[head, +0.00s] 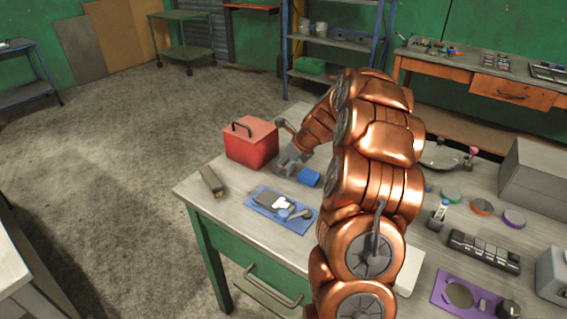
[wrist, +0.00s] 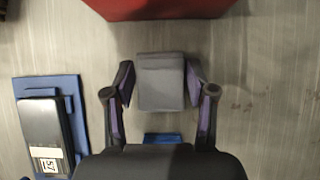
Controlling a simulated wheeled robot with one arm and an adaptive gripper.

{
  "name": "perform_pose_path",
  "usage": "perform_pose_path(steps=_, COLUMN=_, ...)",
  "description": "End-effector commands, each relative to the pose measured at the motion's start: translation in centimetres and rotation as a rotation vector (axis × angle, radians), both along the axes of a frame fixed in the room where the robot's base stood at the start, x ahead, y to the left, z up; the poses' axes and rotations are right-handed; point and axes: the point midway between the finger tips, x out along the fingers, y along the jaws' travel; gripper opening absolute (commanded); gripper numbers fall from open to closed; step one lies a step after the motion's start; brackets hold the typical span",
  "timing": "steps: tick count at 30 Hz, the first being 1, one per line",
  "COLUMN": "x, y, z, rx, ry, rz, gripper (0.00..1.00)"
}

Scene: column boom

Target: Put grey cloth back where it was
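The grey cloth (wrist: 160,82) looks like a neat folded rectangle on the worktable in the wrist view. My gripper (wrist: 160,84) is above it with one finger on each side. The fingers are spread, with narrow gaps between them and the cloth's edges, so it looks open and not holding. In the head view my gripper (head: 291,160) is low over the table, between the red box and a blue object; the cloth is hard to make out there, mostly hidden by the gripper.
A red box (head: 251,144) stands just beyond the cloth. A small blue object (head: 309,177) lies close by. A blue mat (head: 262,207) holds a dark device and other items. A dark block (head: 211,181) lies near the table's left edge. Discs and a purple tray are at right.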

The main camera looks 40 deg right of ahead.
Motion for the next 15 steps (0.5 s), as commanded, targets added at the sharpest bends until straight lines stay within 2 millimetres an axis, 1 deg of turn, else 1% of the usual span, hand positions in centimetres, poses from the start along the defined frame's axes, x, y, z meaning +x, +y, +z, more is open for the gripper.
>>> perform_pose_path(steps=1, x=0.00, y=0.00, z=0.00, rx=0.000, ry=0.000, rz=0.000, gripper=0.65)
perform_pose_path(steps=3, x=0.00, y=0.00, z=0.00, rx=0.000, ry=0.000, rz=0.000, gripper=0.72)
perform_pose_path(steps=11, x=0.00, y=0.00, z=0.00, rx=0.000, ry=0.000, rz=0.000, gripper=0.72)
perform_pose_path(steps=15, x=-0.12, y=-0.07, z=0.43, rx=-0.001, ry=0.000, rz=0.001, gripper=0.72)
